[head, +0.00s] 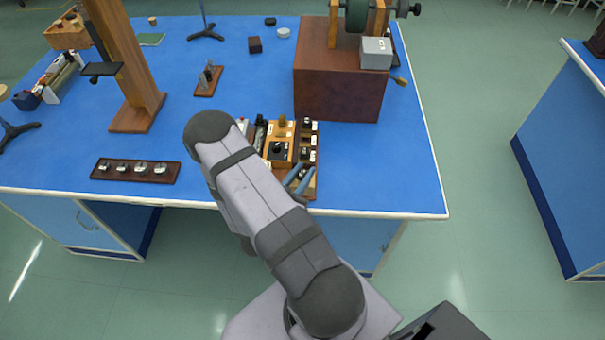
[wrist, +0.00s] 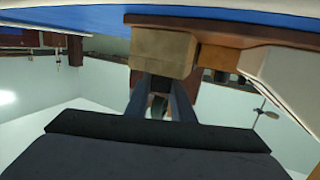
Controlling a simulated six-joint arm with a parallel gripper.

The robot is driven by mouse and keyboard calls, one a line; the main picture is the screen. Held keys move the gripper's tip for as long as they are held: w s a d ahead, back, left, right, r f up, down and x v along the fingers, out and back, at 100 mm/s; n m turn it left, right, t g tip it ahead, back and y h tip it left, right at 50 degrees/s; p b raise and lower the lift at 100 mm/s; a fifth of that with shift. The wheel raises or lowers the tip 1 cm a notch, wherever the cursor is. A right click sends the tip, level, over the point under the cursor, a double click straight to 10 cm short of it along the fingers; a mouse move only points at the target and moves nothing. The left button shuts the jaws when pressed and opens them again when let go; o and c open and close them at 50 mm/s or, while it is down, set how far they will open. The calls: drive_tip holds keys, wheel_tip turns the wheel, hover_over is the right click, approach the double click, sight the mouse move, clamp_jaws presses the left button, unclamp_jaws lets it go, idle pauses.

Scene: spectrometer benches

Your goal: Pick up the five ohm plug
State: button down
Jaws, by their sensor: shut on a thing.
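In the head view my gripper (head: 298,180) is at the front end of a dark wooden strip (head: 309,192) near the table's front edge, its two blue-grey fingers pointing over the strip. In the wrist view a small dark plug (wrist: 157,106) shows between the two fingers, and my gripper (wrist: 160,98) is shut on it. Most of that plug is hidden, and no label on it can be read. Other black-topped plugs with white tags (head: 306,124) stand along the strip behind the gripper.
A wooden box with a black knob (head: 281,150) stands just left of the strip. A large brown box (head: 335,85) is behind. A board with several round knobs (head: 136,170) lies at the left, and a wooden post (head: 125,60) rises behind it. The table's front right is clear.

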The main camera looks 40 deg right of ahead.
sight(303, 173)
drive_tip(key=shift+r+b, duration=0.45)
drive_tip(key=shift+r, duration=4.35)
drive_tip(key=shift+s, duration=0.1)
